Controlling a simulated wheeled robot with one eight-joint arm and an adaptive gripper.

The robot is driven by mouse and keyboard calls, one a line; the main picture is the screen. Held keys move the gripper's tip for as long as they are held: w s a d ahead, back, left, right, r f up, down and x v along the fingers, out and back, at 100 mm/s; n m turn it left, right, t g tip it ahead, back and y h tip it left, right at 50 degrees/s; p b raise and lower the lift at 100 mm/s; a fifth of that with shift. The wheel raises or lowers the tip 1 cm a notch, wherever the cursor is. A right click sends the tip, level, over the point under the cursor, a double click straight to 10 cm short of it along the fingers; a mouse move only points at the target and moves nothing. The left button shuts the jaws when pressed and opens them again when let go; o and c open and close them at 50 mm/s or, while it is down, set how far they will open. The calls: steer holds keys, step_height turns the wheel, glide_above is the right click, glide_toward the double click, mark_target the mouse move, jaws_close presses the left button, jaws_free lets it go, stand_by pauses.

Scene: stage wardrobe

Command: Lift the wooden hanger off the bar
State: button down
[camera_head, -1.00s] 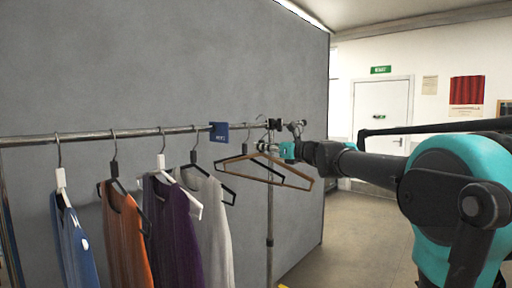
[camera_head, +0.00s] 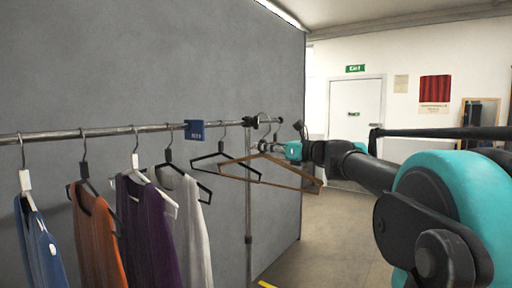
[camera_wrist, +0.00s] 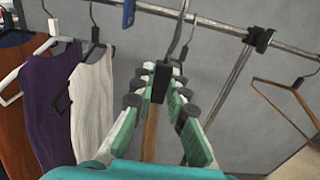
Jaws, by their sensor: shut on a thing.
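The wooden hanger (camera_head: 306,184) is brown with a black neck and a metal hook. My gripper (camera_head: 283,150) is shut on its neck. In the wrist view my gripper's teal fingers (camera_wrist: 160,98) close around the black neck, and the wooden hanger (camera_wrist: 150,136) shows edge-on below. Its hook rises in front of the bar (camera_wrist: 222,28); I cannot tell whether it is clear of the bar. In the head view the hanger is tilted beside the clamp and post, and the bar (camera_head: 110,130) runs left from there.
An empty black hanger (camera_head: 213,173) hangs left of the post (camera_head: 249,215). Another slim brown hanger (camera_wrist: 289,116) is at the wrist view's right. Blue, orange, purple and grey garments (camera_head: 148,235) hang at left, near a blue tag (camera_head: 194,130). Floor (camera_head: 335,220) right of the rack is open.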

steer(key=v, duration=2.9)
